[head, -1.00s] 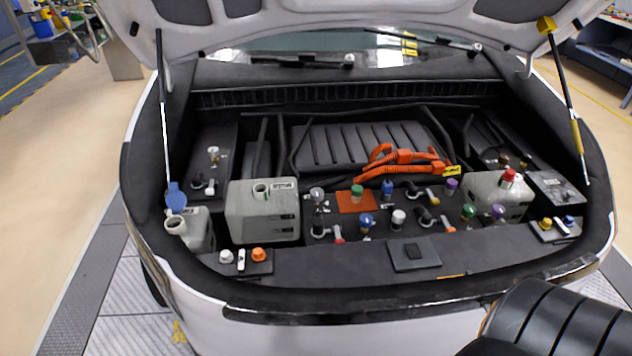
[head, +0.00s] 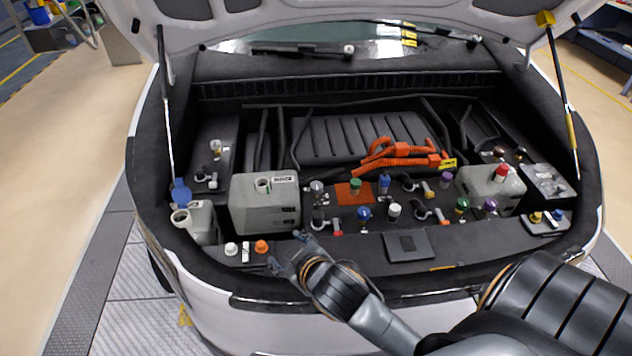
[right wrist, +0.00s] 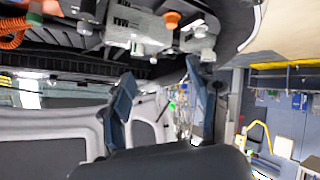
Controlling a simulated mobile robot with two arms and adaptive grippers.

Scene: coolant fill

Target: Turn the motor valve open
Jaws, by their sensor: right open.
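Several small valves with coloured handles sit in the engine bay. One with a red lever (head: 336,228) is right of the large grey tank (head: 265,212), whose small label seems to read MOTOR. Another, with a red-orange lever (head: 440,216), is farther right. I cannot tell which is the motor valve or how its lever is set. My right gripper (head: 286,252) is open and empty over the bay's front edge, below the grey tank and right of the orange cap (head: 261,246). Its spread fingers also show in the right wrist view (right wrist: 160,86). My left gripper is out of view.
A smaller tank with a blue flip lid (head: 181,192) stands at the left, and a red-capped tank (head: 490,186) at the right. Orange cables (head: 400,160) cross the middle. The raised hood (head: 345,20) and its struts bound the space above.

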